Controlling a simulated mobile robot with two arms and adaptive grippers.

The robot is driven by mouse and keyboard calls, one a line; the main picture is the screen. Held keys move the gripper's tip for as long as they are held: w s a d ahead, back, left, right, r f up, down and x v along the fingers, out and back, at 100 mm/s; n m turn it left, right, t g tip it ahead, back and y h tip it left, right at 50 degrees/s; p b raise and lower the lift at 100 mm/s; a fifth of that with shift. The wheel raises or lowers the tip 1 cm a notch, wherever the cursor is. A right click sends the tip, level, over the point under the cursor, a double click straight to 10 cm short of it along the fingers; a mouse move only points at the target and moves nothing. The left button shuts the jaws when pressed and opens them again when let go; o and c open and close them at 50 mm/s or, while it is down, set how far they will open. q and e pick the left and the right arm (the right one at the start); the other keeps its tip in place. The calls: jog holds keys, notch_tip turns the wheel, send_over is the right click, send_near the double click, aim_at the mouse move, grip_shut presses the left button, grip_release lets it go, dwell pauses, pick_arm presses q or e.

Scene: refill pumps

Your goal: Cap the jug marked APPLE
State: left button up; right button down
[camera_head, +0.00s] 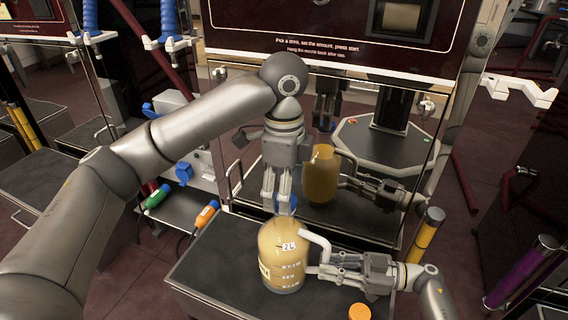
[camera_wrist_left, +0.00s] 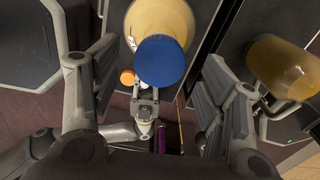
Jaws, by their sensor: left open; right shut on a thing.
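A jug (camera_head: 284,268) of amber liquid stands upright on the dark bench; its label is too small to read. My right gripper (camera_head: 325,268) is shut on its pale handle (camera_head: 318,240). A blue cap (camera_wrist_left: 160,62) is at the jug's mouth in the left wrist view; whether it is seated cannot be told. In the head view it is mostly hidden. My left gripper (camera_head: 278,203) points down above the jug, open, with its fingers either side of the blue cap. An orange cap (camera_head: 360,312) lies to the right of the jug.
The glossy panel behind mirrors the jug (camera_head: 320,175) and my grippers. Green (camera_head: 157,196) and orange (camera_head: 206,214) nozzles sit left of the bench. A yellow post (camera_head: 425,235) stands right. The dark bench top (camera_head: 215,250) is clear left of the jug.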

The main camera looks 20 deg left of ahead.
pick_arm(q)
notch_tip(320, 180, up, 10)
jog(key=shift+r, duration=0.15)
pick_arm(e)
jog(key=shift+s+f, duration=0.1)
jog(key=shift+s, duration=0.05)
dwell(0.3)
jog(key=c, duration=1.3)
grip_release()
jog(key=d, duration=0.4)
jog(key=w+d, duration=0.1)
jog(key=d, duration=0.7)
jog(key=shift+w, duration=0.35)
